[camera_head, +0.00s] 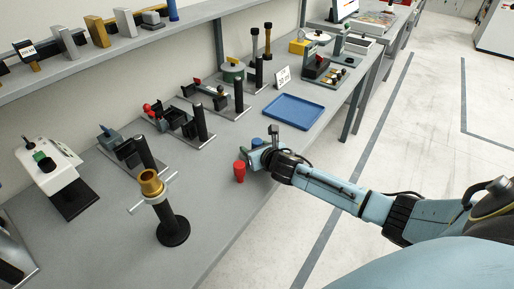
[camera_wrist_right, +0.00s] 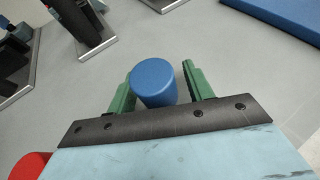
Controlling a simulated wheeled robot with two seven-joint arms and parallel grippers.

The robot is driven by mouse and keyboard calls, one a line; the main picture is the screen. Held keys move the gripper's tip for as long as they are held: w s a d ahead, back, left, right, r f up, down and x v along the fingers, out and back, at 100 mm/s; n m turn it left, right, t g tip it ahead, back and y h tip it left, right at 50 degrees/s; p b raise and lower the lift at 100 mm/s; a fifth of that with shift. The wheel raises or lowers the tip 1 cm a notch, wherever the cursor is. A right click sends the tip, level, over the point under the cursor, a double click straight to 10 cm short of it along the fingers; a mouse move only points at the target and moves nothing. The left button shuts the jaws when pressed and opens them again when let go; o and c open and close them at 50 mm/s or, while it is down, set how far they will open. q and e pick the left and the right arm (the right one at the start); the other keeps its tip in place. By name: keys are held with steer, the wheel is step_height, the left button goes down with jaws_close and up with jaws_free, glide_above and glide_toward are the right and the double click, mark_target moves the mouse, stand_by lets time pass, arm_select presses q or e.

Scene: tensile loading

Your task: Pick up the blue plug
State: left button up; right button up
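The blue plug (camera_head: 256,142) stands on the grey workbench near its front edge, partly hidden by my right gripper (camera_head: 263,154) in the head view. In the right wrist view the blue plug (camera_wrist_right: 154,80) is a round-topped cylinder standing between the two green fingers of my right gripper (camera_wrist_right: 159,80). The fingers are apart, one on each side of it, with a narrow gap visible on the right side. Contact on the left side is hard to tell. My left gripper is not in view.
A red plug (camera_head: 239,172) stands close beside my right gripper, left of it. A blue tray (camera_head: 294,111) lies behind it to the right. A black stand with a brass top (camera_head: 172,229) is at front left. Several fixtures line the bench's back.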

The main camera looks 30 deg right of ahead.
steer(key=c, duration=0.9)
step_height(320, 180, up, 10)
steer(key=p, duration=0.2)
steer(key=shift+p, duration=0.35)
